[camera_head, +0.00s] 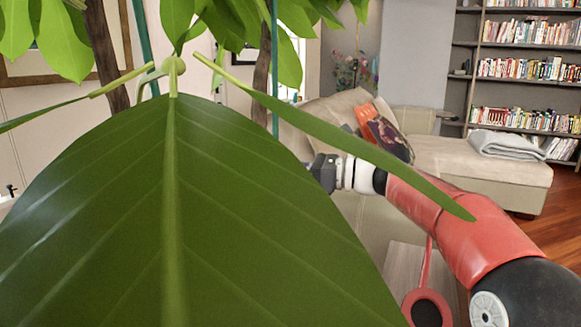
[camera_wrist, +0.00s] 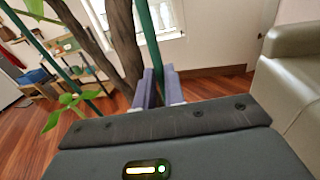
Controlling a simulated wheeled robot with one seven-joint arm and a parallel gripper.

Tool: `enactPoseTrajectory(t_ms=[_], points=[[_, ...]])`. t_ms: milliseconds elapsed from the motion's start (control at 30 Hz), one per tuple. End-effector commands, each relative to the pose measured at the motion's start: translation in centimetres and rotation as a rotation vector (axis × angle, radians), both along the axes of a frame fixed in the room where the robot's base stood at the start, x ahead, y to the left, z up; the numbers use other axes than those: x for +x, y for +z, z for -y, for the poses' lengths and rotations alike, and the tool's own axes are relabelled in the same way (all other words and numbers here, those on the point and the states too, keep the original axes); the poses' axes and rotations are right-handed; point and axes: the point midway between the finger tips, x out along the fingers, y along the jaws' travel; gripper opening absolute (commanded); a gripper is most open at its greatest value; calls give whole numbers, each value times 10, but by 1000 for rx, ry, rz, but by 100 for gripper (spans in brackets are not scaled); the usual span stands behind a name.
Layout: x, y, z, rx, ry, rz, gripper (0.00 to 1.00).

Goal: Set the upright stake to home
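A thin green upright stake (camera_head: 275,65) stands among the plant's leaves in the head view, its lower part hidden behind a big leaf. In the wrist view a green stake (camera_wrist: 147,35) runs down between the two bluish fingers of my gripper (camera_wrist: 161,88). The fingers are close together with the stake between them, and they look shut on it. In the head view my gripper comes in from the right and its tips are hidden behind the leaf. A second green stake (camera_head: 146,45) shows further left; a slanted one (camera_wrist: 62,68) shows in the wrist view.
A large leaf (camera_head: 175,220) blocks much of the head view. Brown trunks (camera_wrist: 122,40) stand close beside the gripper. A beige sofa (camera_head: 480,170) and bookshelves (camera_head: 530,70) are at the right. Wooden floor (camera_wrist: 215,90) shows beyond the fingers.

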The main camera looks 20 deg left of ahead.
Motion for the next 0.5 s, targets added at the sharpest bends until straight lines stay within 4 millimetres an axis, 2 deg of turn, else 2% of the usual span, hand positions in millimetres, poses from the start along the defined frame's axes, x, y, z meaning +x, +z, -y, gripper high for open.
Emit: enactPoseTrajectory(t_ms=[33,167,500], points=[[0,-7,1,-12,3,-6,16],[0,-6,0,-10,3,-5,33],[1,-4,5,-7,1,-2,33]])
